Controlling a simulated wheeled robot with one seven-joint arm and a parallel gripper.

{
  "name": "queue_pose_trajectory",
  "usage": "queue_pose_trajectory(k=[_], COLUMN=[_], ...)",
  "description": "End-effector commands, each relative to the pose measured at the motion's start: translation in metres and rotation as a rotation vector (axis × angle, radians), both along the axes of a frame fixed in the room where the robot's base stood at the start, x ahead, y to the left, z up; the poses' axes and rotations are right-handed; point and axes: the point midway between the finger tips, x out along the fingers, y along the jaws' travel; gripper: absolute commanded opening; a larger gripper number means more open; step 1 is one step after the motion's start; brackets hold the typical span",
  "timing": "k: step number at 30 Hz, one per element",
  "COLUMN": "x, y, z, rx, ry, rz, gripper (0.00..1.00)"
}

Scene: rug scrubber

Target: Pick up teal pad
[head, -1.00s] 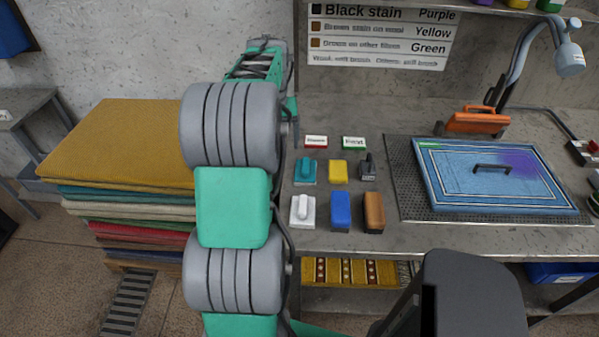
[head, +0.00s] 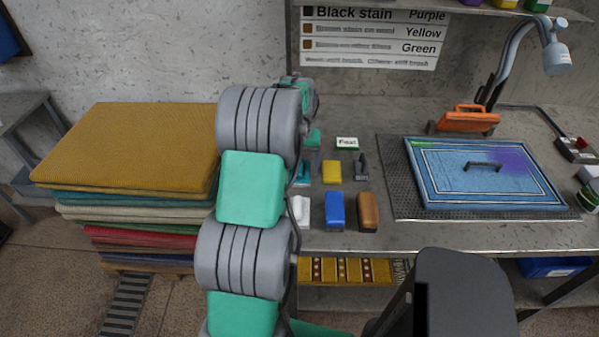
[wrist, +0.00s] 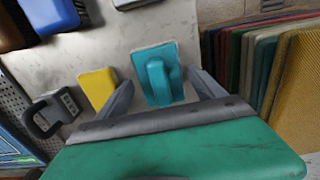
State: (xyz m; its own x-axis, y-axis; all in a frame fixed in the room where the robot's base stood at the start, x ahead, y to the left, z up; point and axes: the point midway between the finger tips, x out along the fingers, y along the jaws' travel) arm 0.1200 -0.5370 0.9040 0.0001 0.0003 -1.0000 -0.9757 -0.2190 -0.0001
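The teal pad (wrist: 158,72), with a raised teal handle, lies on the metal bench in the wrist view. In the head view only a sliver of the teal pad (head: 303,172) shows beside my arm. My gripper (wrist: 161,84) is open, with one finger on each side of the pad's near part in the wrist view. Nothing is held. I cannot tell how high the fingertips are above the bench or whether they touch the pad.
Left is a stack of folded rugs (head: 125,145). Right is a blue rug (head: 480,190) on a perforated tray (head: 395,190).

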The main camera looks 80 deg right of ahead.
Motion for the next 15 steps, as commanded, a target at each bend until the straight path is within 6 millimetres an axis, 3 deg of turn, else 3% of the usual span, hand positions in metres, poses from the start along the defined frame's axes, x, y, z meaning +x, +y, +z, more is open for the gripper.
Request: queue_pose_trajectory(k=[15], x=[0.0], y=[-0.0002], z=[0.0006], rx=[-0.001], ry=[0.0], rz=[0.0], gripper=[0.35])
